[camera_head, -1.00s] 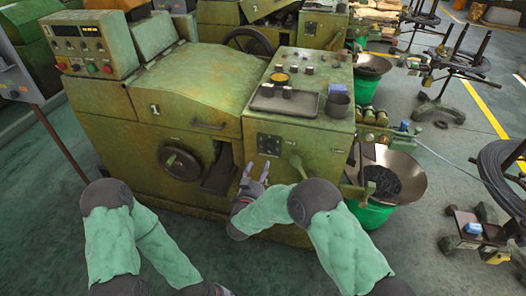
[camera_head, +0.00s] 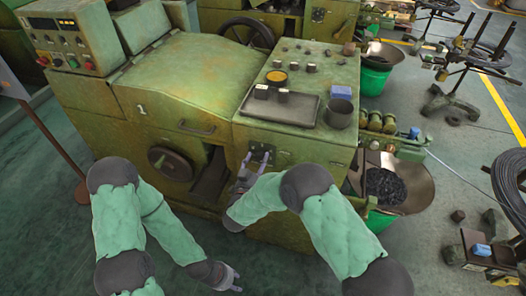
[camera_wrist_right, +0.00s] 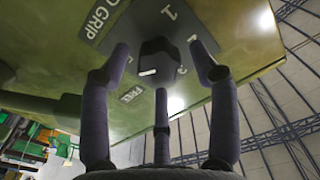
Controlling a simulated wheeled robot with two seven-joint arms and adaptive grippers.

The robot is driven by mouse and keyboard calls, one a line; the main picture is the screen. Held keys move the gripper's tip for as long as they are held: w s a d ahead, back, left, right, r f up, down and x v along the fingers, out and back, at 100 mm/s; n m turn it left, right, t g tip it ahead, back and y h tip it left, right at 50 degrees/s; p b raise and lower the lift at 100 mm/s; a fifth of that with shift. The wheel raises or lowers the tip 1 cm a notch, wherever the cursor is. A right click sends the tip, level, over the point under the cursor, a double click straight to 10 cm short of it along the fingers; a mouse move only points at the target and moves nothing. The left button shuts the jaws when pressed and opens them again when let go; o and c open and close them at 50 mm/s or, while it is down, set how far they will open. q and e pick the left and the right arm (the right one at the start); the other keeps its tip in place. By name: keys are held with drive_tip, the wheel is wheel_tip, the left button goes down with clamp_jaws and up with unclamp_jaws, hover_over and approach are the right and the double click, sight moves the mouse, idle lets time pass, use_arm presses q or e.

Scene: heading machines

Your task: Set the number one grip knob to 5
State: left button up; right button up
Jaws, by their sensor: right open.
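The dark grip knob (camera_wrist_right: 158,60) is in the right wrist view, on a grey plate (camera_wrist_right: 178,22) lettered "GRIP", "1" and "FREE". A white mark on the knob points toward the picture's left. My right gripper (camera_wrist_right: 160,72) is open, with its fingers spread around the knob; contact cannot be told. In the head view my right gripper (camera_head: 257,158) is at the dark panel (camera_head: 284,158) on the green machine's front and hides the knob. My left gripper (camera_head: 232,279) hangs low over the floor, away from the machine; its opening is unclear.
Above the panel, the machine's top holds a tray (camera_head: 306,109), a dark cup (camera_head: 340,113) and small knobs. A handwheel (camera_head: 170,163) is left of the panel. A metal bowl (camera_head: 414,190) of dark parts stands right of the machine. Floor is clear in front.

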drive_tip(key=shift+w, duration=0.2)
use_arm(q)
drive_tip(key=shift+w+d, duration=0.15)
drive_tip(key=shift+w, duration=0.15)
use_arm(e)
drive_tip(key=shift+r, duration=0.1)
drive_tip(key=c, duration=1.1)
use_arm(q)
drive_tip(key=shift+f, duration=0.1)
use_arm(e)
drive_tip(key=shift+r+m, duration=0.15)
drive_tip(key=shift+m, duration=0.25)
drive_tip(key=o, duration=1.1)
